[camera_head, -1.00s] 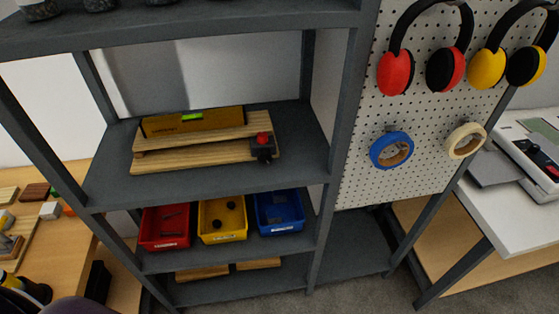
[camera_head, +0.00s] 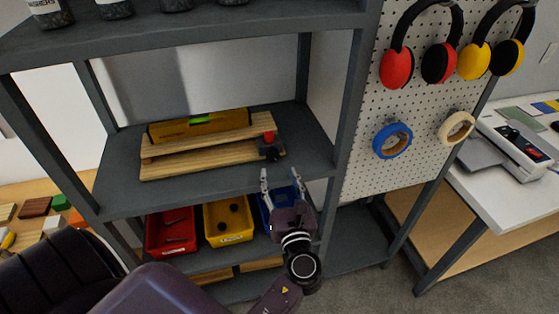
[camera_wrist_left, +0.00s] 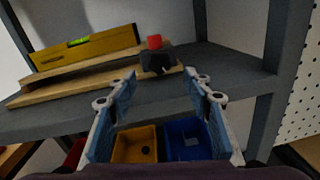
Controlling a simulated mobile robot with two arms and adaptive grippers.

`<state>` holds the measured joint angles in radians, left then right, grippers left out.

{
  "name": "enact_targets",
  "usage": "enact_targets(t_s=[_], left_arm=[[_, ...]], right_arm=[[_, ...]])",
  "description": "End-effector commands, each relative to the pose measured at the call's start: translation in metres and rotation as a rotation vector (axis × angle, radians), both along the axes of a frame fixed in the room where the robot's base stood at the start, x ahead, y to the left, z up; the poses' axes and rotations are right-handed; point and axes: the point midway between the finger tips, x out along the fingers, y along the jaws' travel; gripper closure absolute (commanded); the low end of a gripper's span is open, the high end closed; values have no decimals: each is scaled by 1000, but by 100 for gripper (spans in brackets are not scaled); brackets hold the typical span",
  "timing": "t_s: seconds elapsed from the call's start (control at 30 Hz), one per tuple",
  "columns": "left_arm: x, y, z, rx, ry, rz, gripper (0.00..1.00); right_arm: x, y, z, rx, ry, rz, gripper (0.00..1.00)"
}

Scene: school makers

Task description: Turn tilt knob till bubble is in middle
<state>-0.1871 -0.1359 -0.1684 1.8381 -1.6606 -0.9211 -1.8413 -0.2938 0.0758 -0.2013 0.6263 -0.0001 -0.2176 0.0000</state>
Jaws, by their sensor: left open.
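A yellow spirit level (camera_head: 198,124) with a green vial (camera_head: 200,120) rests on a wooden tilt stand (camera_head: 200,158) on the middle shelf. The bubble is too small to make out. In the left wrist view the knob (camera_wrist_left: 154,42) is above and between my fingers. My left gripper (camera_head: 281,174) is open and empty, in front of the shelf edge and below the knob, apart from it. My right gripper is not in view.
Red (camera_head: 170,230), yellow (camera_head: 229,222) and blue (camera_head: 264,208) bins stand on the shelf below. A dark upright (camera_head: 344,110) and a pegboard (camera_head: 362,150) with tape and earmuffs are at the right. The middle shelf's right front (camera_head: 312,152) is clear.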

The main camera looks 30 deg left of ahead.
Motion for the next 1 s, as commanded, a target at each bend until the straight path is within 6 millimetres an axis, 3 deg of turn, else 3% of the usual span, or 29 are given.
enact_targets(t_s=[0.17,0.33,0.73,1.0], left_arm=[[22,22,3,1,0,0,54],[38,38,2,-1,-1,-2,54],[46,46,-1,-4,0,-2,54],[46,46,-1,-4,0,-2,81]], right_arm=[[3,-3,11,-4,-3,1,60],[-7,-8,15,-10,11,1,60],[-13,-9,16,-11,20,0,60],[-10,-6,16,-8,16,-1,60]])
